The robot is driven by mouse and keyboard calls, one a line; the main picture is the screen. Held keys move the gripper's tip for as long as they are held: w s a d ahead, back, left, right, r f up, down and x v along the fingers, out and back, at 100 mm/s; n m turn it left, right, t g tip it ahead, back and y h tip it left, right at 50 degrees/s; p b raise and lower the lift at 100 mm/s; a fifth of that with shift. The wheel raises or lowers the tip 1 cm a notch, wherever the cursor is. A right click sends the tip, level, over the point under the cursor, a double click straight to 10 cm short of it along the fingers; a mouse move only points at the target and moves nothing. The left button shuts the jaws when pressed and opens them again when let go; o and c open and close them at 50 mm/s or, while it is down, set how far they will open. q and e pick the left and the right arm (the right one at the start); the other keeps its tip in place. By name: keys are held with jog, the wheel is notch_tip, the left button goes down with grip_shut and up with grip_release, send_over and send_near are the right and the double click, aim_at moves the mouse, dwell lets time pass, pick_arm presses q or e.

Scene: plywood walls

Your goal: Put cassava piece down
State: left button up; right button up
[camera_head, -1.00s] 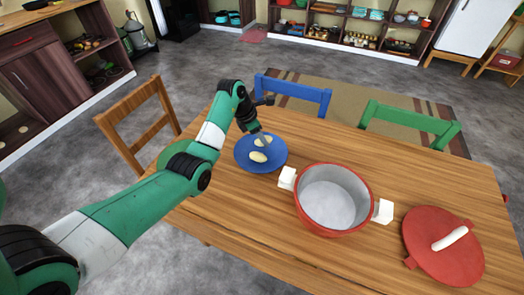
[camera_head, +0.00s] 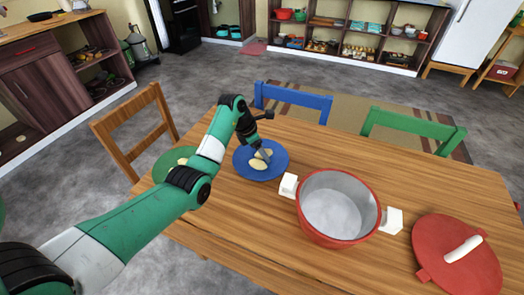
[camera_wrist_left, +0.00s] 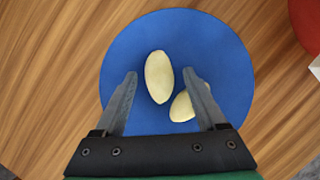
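Two pale, oval cassava pieces lie on the blue plate (camera_head: 243,166). The nearer piece (camera_head: 258,164) also shows in the left wrist view. There, one piece (camera_wrist_left: 159,77) is seen between the fingertips with gaps on both sides, and the other (camera_wrist_left: 183,107) is partly hidden by the right-hand finger. My left gripper (camera_wrist_left: 163,78) is open, above the blue plate (camera_wrist_left: 225,60). In the head view, the left gripper (camera_head: 262,152) points down at the plate. A green plate (camera_head: 163,168), partly hidden by my arm, bears another pale piece (camera_head: 183,161). My right gripper is not in view.
An open red pot (camera_head: 338,207) with white handles stands right of the blue plate, empty inside. Its red lid (camera_head: 455,262) lies at the table's right. Wooden (camera_head: 140,125), blue (camera_head: 295,100) and green (camera_head: 412,128) chairs surround the table (camera_head: 440,190).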

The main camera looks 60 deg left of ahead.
pick_arm(q)
jog(key=shift+r, duration=0.25)
jog(key=p+v, duration=0.6)
jog(key=v, duration=0.6)
jog(key=shift+p, duration=0.4)
